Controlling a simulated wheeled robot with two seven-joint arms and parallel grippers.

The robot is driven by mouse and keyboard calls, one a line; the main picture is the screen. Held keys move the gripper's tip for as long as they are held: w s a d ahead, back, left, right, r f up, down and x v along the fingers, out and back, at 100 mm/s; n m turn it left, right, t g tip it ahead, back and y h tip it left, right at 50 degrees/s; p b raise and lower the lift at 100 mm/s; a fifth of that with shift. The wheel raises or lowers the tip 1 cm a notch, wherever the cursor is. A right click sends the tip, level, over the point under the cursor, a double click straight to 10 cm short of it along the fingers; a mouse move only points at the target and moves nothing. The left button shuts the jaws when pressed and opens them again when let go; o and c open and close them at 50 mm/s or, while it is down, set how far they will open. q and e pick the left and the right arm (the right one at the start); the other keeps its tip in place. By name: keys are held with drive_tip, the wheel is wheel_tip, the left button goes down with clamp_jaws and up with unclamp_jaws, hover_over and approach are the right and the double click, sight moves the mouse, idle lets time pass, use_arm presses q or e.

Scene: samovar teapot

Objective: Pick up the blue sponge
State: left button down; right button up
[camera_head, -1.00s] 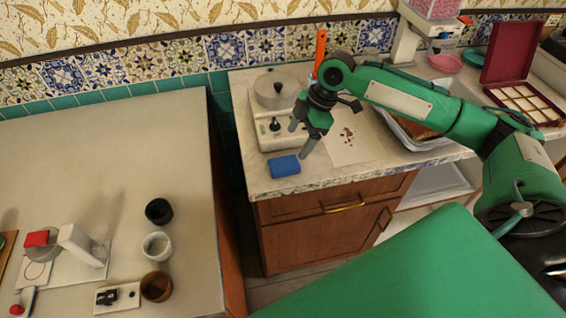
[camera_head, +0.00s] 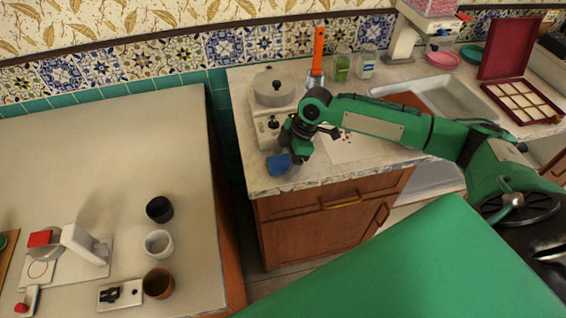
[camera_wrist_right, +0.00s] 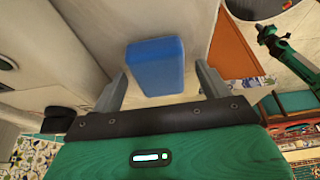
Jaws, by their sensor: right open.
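The blue sponge (camera_head: 279,165) lies near the front left corner of the marble counter (camera_head: 340,178). My right gripper (camera_head: 290,155) is down at the sponge and partly covers it in the head view. In the right wrist view the sponge (camera_wrist_right: 156,66) shows between the two fingers of my open right gripper (camera_wrist_right: 158,92). The left finger is close to its left side, and a gap shows at its right side. I cannot tell whether either finger touches it. My left gripper is not in view.
A white appliance (camera_head: 268,104) with a round lid stands just behind the sponge. A sink (camera_head: 445,98) is further right, beyond my right arm. A separate table (camera_head: 100,165) with several cups and devices is at the left, across a gap.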

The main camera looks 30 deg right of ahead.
sight(285, 161)
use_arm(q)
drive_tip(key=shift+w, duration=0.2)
use_arm(e)
drive_tip(key=c, duration=1.1)
drive_tip(key=shift+o, duration=0.2)
drive_tip(key=shift+r, duration=0.15)
